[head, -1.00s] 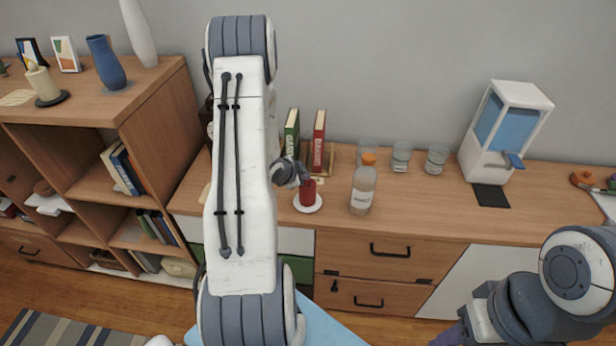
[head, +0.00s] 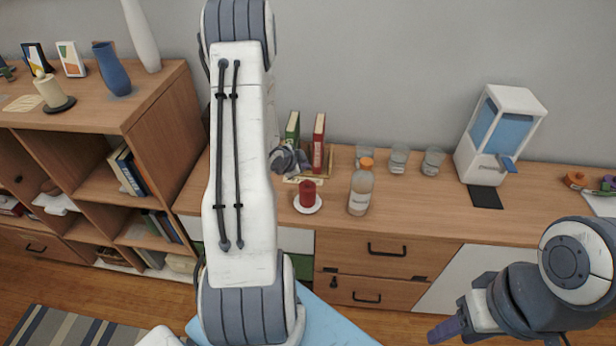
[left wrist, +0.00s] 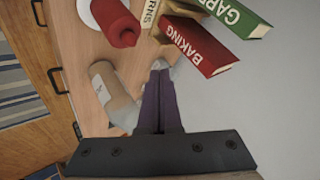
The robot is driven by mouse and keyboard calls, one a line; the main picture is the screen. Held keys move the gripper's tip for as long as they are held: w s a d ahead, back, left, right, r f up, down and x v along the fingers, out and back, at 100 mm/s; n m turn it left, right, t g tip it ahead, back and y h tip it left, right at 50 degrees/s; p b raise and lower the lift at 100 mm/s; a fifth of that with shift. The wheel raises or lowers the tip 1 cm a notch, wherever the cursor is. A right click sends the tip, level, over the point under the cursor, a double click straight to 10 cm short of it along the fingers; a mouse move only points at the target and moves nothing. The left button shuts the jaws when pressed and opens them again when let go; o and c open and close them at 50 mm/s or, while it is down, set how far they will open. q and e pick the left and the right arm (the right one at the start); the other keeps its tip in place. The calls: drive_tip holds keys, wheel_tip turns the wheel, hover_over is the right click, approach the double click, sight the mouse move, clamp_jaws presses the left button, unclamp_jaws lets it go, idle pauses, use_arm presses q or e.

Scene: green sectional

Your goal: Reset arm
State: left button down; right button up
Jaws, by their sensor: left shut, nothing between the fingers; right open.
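My left arm rises through the middle of the head view, and its wrist (head: 288,160) is behind the upper link near the books. In the left wrist view the left gripper (left wrist: 160,72) has its two purple fingers together with nothing between them, above the counter. My right gripper (head: 440,332) is low at the right of the head view, over the floor in front of the drawers, and is open and empty. The red candle (head: 307,190) stands on a white saucer (head: 307,207), apart from the left gripper.
A bottle with an orange cap (head: 361,190), several glasses (head: 398,160) and a dispenser (head: 500,135) stand on the wooden counter (head: 420,205). Upright books (head: 318,140) are at the wall. A shelf unit (head: 160,130) is at left. The counter's middle right is clear.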

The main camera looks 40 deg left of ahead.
idle(0.4)
use_arm(q)
drive_tip(key=w+d+r+g, duration=0.25)
drive_tip(key=d+r, duration=0.25)
drive_tip(key=d, duration=0.6)
drive_tip(key=s+d+r+g+h+b, duration=0.1)
drive_tip(key=s+d+r, duration=0.15)
drive_tip(key=d, duration=0.45)
drive_tip(key=s+d+r+g+b, duration=0.15)
drive_tip(key=s+d, duration=0.25)
drive_tip(key=d, duration=0.4)
drive_tip(key=s+d+r+g, duration=0.1)
drive_tip(key=s+d+r, duration=0.1)
drive_tip(key=s+d, duration=0.2)
drive_tip(key=s+d+r+g, duration=0.1)
drive_tip(key=s+d, duration=0.3)
drive_tip(key=s, duration=0.7)
drive_tip(key=s+d+r+g+h, duration=0.1)
drive_tip(key=s+d+r+g, duration=0.1)
drive_tip(key=s+d, duration=0.2)
drive_tip(key=s, duration=0.3)
drive_tip(key=shift+s+r, duration=0.2)
drive_tip(key=shift+r, duration=0.1)
